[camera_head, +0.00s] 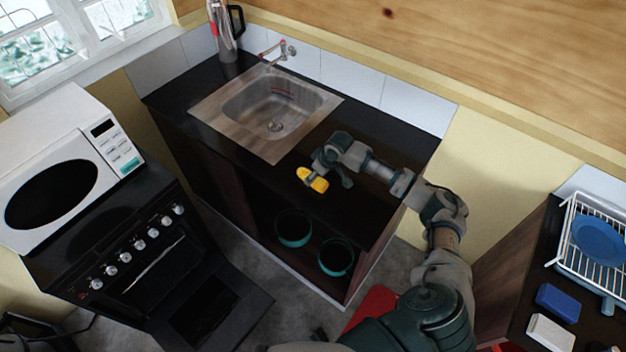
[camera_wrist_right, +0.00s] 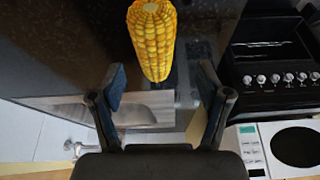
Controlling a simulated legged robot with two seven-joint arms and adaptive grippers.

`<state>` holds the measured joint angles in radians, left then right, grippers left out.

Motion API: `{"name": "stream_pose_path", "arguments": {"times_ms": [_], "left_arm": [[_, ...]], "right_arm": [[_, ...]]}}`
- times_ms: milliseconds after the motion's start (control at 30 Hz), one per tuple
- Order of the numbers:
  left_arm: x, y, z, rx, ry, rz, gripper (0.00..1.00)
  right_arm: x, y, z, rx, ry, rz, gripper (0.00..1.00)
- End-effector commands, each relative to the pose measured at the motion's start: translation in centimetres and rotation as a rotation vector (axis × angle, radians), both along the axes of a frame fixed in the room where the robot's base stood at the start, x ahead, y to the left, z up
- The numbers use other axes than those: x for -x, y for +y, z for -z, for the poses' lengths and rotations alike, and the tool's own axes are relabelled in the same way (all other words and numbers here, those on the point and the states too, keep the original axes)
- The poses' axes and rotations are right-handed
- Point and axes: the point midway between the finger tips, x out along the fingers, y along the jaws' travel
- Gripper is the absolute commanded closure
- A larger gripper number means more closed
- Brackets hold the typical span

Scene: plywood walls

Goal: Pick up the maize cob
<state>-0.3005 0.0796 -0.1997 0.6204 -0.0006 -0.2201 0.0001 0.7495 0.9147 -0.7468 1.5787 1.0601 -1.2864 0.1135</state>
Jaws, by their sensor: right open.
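The yellow maize cob (camera_head: 312,180) lies on the dark countertop (camera_head: 375,210), in front of the sink. In the right wrist view the cob (camera_wrist_right: 153,40) shows its kernels and pale cut end at the top of the picture, ahead of the fingers. My right gripper (camera_head: 328,174) is just above the counter, right by the cob. In the wrist view its two fingers (camera_wrist_right: 160,88) are spread, with the cob's lower end near the gap between them. I cannot tell whether a finger touches the cob. My left gripper is not in view.
A steel sink (camera_head: 215,108) with a tap (camera_head: 280,50) is set in the counter; a metal flask (camera_head: 222,35) stands behind it. Two teal-rimmed pots (camera_head: 293,228) sit on the shelf below. A stove (camera_head: 120,240) and microwave (camera_head: 60,170) are left, a dish rack (camera_head: 592,240) right.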

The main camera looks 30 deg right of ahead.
Motion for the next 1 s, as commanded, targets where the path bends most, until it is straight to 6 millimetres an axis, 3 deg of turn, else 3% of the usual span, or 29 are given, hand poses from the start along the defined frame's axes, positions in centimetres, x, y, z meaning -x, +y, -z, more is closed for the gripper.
{"name": "stream_pose_path", "arguments": {"times_ms": [400,667,767,933,967,1000], "left_arm": [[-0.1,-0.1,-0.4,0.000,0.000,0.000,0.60],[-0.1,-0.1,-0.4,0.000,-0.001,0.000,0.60],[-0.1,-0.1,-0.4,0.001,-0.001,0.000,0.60],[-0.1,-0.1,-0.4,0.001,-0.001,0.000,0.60],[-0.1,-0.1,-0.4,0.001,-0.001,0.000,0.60],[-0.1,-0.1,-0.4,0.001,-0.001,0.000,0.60]], "right_arm": [[-2.3,0.0,4.6,0.000,0.000,0.000,0.24],[-2.4,0.1,5.0,0.001,-0.001,0.000,0.24],[-2.4,0.0,5.0,0.001,0.000,0.000,0.44],[-2.4,0.0,5.0,0.001,0.000,0.000,0.86],[-2.4,0.0,5.0,0.001,0.000,0.000,0.93],[-2.4,0.0,4.9,0.001,-0.001,0.000,0.93]]}}
